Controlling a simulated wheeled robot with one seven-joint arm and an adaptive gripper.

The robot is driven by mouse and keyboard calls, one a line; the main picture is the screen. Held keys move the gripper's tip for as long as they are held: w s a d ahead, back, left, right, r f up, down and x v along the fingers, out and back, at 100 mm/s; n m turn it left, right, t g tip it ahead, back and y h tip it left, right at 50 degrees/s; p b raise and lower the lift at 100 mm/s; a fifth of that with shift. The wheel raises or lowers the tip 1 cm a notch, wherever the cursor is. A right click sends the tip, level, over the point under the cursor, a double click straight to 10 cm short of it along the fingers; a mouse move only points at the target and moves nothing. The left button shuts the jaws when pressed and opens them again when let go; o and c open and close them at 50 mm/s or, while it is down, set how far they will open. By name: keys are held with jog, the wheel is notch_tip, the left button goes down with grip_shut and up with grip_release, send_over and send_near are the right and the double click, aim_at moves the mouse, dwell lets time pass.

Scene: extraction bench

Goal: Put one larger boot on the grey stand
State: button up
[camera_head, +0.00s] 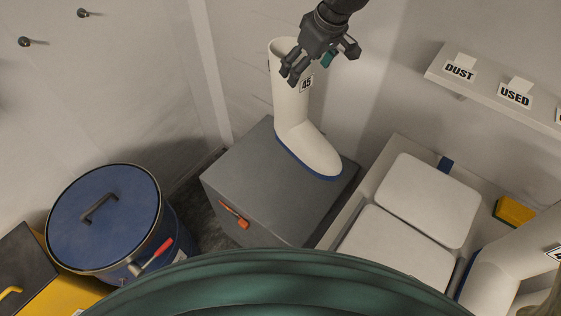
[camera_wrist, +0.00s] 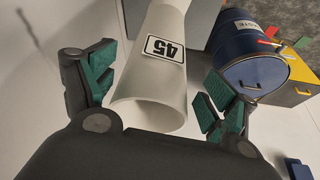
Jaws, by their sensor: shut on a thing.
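A white boot (camera_head: 294,110) with a blue sole and a "45" label is upright at the grey stand (camera_head: 245,190). Its sole shows over the stand's top, toe toward the lower right. In the wrist view the boot's shaft (camera_wrist: 160,85) and open top lie between the fingers. My gripper (camera_head: 318,66) is at the top of the shaft, shut on the boot; the exact finger contact is hard to see. It also shows in the wrist view (camera_wrist: 160,95). A second white boot (camera_head: 505,270) is partly visible at the lower right, its label cut off.
A blue lidded drum (camera_head: 105,215) with a red handle stands left of the stand. A yellow box (camera_head: 65,285) is beside it. A bench with pale pads (camera_head: 427,198) and a yellow block (camera_head: 514,211) lies right. A labelled shelf (camera_head: 490,85) juts from the wall.

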jog(key=n+b, duration=0.1)
send_near(290, 134)
jog(key=s+d+r, duration=0.2)
jog(key=d+r, duration=0.1)
jog(key=s+d+f+n+y+b, duration=0.1)
jog(key=s+d+f, duration=0.2)
jog(key=s+f, duration=0.5)
jog(key=shift+g, duration=0.4)
jog(key=w+a+p, duration=0.1)
jog(key=w+a, duration=0.1)
jog(key=w, duration=0.2)
jog(key=w+a+f+p, duration=0.1)
jog(key=w+a+p, duration=0.1)
jog(key=w, duration=0.3)
jog(key=w+a+p, duration=0.2)
jog(key=w+a, duration=0.2)
jog(key=shift+w+a+f, duration=0.1)
jog(key=shift+w+f, duration=0.2)
jog(key=shift+f, duration=0.05)
jog(key=shift+w+a+f+p, duration=0.1)
jog(key=shift+w+f+p, duration=0.05)
jog(key=shift+p, duration=0.25)
jog(key=shift+f+p, duration=0.7)
jog(key=shift+f, duration=1)
jog(key=o, duration=1.9)
jog(key=shift+f, duration=0.1)
